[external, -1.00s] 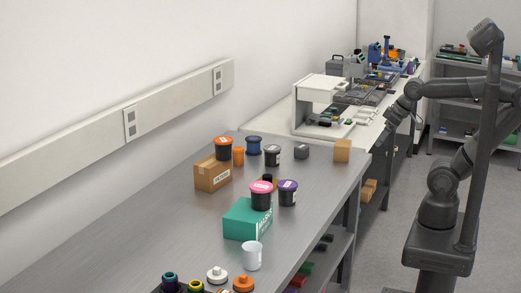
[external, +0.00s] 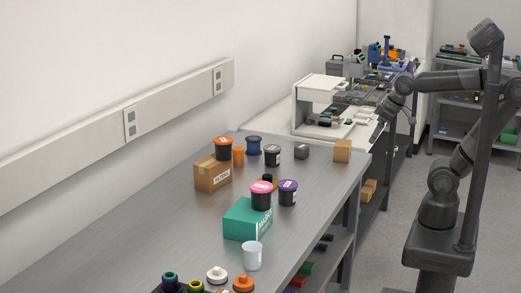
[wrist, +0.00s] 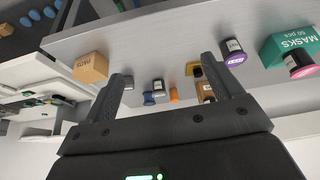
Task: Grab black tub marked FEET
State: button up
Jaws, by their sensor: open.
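Several black tubs stand on the steel bench, and I cannot read FEET on any of them. One with an orange lid (external: 223,148) sits on a cardboard box. One with a pink lid (external: 261,195) sits on a teal box. A purple-lidded tub (external: 288,192) stands beside it, and a grey-lidded one (external: 272,155) is further back. The wrist view also shows the purple-lidded tub (wrist: 233,52) and the pink-lidded tub (wrist: 299,65). My gripper (wrist: 165,70) is open and empty, and in the external view (external: 386,110) it is beyond the bench's far right end, apart from the tubs.
The teal MASKS box (external: 243,222), cardboard box (external: 211,177), blue tub (external: 254,145), grey block (external: 301,152) and small cardboard box (external: 342,151) are on the bench. A white cup (external: 252,256) stands nearer. A white-framed device (external: 303,105) stands behind. The bench's left side is clear.

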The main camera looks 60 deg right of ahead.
jog(key=w+a+r+n+g, duration=0.1)
jog(key=w+a+n+g, duration=0.1)
jog(key=w+a, duration=0.5)
jog(key=n+g, duration=0.3)
send_over(288, 183)
jog(key=f, duration=0.8)
jog(key=shift+s+d, duration=0.1)
jog(key=shift+s, duration=0.1)
jog(key=shift+w+a+f+n, duration=0.15)
jog(key=shift+a+f+n, duration=0.05)
jog(key=shift+a+n, duration=0.1)
notch_tip(288, 183, down, 11)
jog(key=shift+r, duration=0.1)
jog(key=shift+c, duration=0.3)
jog(key=c, duration=0.9)
